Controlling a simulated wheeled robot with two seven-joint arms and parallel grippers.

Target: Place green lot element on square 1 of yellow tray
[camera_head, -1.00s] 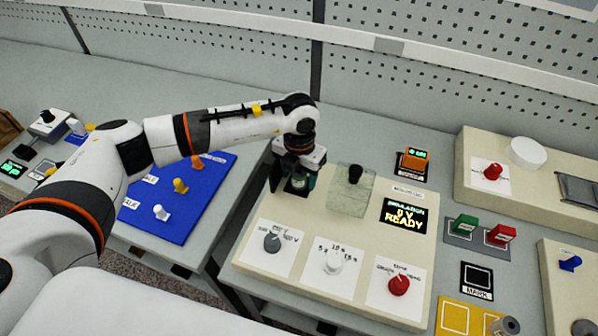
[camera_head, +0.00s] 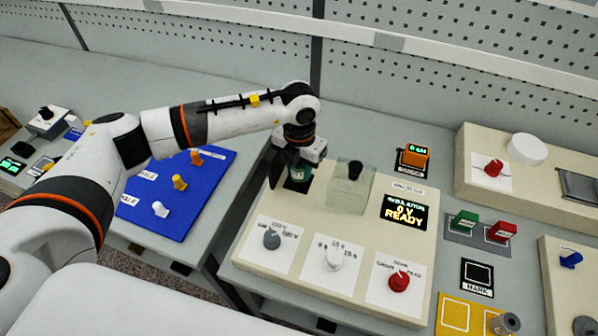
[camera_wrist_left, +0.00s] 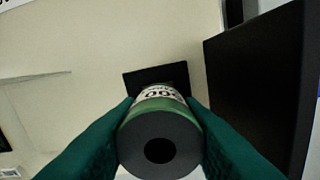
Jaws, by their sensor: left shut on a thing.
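My left gripper (camera_head: 297,168) is shut on the green lot element (camera_wrist_left: 160,128). In the left wrist view the element is a cylinder with a dark end, a round hole, a green band and a white printed label, between my green fingertips. In the head view only a little green shows below the gripper. It is just above a black pad (camera_head: 298,186) on the beige test panel. The yellow tray (camera_head: 455,318) is at the bottom right, partly cut off, with white square outlines. A grey cylinder (camera_head: 505,324) is at its right. My right gripper is out of view.
A clear box with a black knob (camera_head: 352,188) stands right beside the gripper. The panel (camera_head: 300,213) carries knobs and a READY display (camera_head: 404,211). Green (camera_head: 466,219) and red (camera_head: 502,230) blocks and a MARK pad (camera_head: 477,278) lie between panel and tray.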

